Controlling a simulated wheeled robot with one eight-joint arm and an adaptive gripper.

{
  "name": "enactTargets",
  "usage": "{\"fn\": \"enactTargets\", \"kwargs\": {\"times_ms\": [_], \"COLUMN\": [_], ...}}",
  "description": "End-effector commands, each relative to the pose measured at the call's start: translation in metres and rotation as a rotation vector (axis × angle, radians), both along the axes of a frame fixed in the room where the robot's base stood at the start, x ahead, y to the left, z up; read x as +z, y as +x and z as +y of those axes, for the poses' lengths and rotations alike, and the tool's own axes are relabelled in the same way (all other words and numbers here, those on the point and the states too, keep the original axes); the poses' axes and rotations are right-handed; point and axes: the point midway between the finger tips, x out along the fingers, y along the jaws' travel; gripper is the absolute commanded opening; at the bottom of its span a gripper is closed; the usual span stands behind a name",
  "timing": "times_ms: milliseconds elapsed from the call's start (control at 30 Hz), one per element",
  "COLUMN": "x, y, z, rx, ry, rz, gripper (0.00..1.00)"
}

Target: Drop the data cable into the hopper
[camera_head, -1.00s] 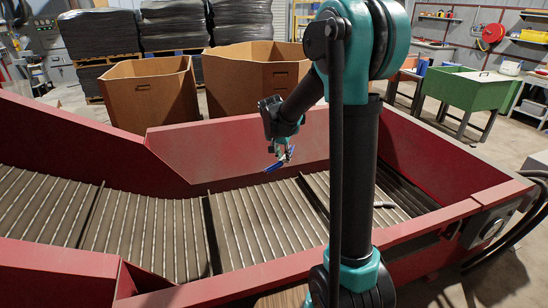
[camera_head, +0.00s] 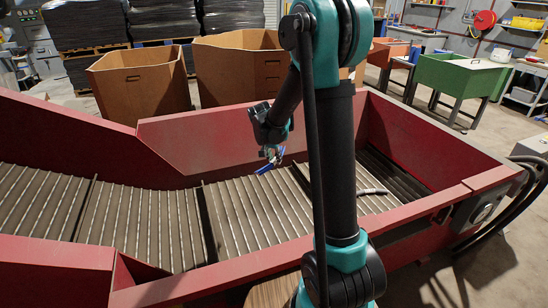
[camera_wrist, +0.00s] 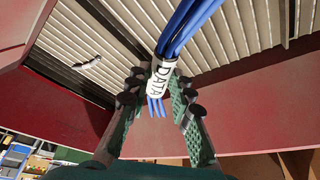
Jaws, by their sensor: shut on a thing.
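The data cable (camera_head: 268,167) is a short bundle of blue wires. In the wrist view it carries a white label reading DATA (camera_wrist: 160,72), with loose blue ends below it. My gripper (camera_head: 271,152) is shut on it, one green ribbed finger on each side of the label in the wrist view (camera_wrist: 162,88). The hopper (camera_head: 208,145) is a large red metal trough with a slatted, ribbed floor. My gripper holds the cable over the trough near its far wall. The cable appears clear of the floor; the exact height is hard to tell.
Two open cardboard boxes (camera_head: 140,82) (camera_head: 240,75) stand behind the far wall. A green bin table (camera_head: 461,76) stands back right. My arm hides part of the trough.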

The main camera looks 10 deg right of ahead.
Motion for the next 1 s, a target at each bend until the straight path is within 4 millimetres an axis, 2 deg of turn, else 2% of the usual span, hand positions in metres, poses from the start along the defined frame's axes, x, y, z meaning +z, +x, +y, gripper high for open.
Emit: {"fn": "enactTargets", "kwargs": {"times_ms": [33,233,633,767,1000], "x": [0.0,0.0,0.006,0.022,0.065], "y": [0.0,0.0,-0.002,-0.007,-0.022], "z": [0.0,0.0,0.002,0.006,0.016], "rx": [0.0,0.0,0.001,0.001,0.002], "ry": [0.0,0.0,0.0,0.0,-0.001], "rz": [0.0,0.0,0.0,0.0,0.0], "gripper": [0.23,0.46,0.46,0.46,0.46]}}
